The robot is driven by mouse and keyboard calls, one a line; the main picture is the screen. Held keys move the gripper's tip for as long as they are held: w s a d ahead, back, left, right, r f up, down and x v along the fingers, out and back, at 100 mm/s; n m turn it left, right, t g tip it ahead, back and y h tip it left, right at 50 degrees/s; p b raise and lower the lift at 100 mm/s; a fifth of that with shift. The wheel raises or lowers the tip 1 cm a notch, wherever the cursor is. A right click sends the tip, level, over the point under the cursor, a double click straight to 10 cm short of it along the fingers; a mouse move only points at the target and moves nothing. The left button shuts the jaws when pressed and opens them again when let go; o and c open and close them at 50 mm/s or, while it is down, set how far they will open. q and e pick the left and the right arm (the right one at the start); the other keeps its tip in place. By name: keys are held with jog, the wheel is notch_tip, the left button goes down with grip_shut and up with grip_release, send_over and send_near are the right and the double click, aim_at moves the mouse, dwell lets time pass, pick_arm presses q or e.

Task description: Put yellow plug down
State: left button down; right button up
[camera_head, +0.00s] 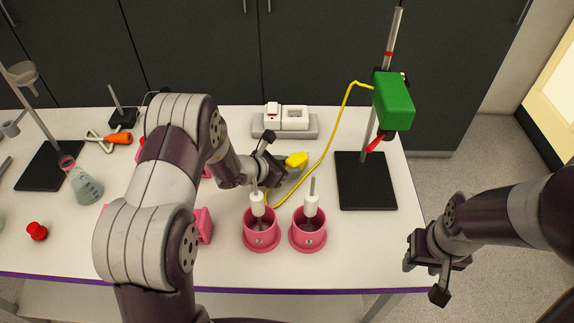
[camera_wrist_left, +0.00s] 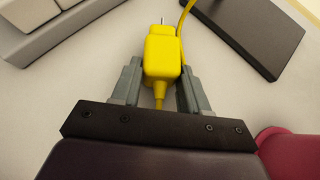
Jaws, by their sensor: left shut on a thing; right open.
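The yellow plug (camera_head: 297,159) is between the fingers of my left gripper (camera_head: 283,167), over the middle of the white table. In the left wrist view the plug (camera_wrist_left: 163,55) sits between the two grey fingers of the left gripper (camera_wrist_left: 158,88), its metal pin pointing away. Its yellow cord (camera_head: 338,122) runs up to a green box (camera_head: 394,100) on a stand. I cannot tell whether the plug touches the table. My right gripper (camera_head: 432,268) is open and empty, off the table's right edge.
A white socket block (camera_head: 294,118) stands behind the plug. Two pink cups (camera_head: 262,241) (camera_head: 308,240) holding white-handled tools stand in front. A black stand base (camera_head: 366,183) is to the right. A flask (camera_head: 83,184) and an orange plug (camera_head: 119,138) are at left.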

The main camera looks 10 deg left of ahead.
pick_arm(q)
jog(key=shift+f+b, duration=0.3)
jog(key=shift+b, duration=0.2)
jog(key=c, duration=0.6)
grip_release()
jog(key=shift+o, duration=0.2)
jog(key=shift+r, duration=0.1)
jog(key=shift+r, duration=0.1)
jog(key=v, duration=1.2)
jog(key=shift+r, duration=0.3)
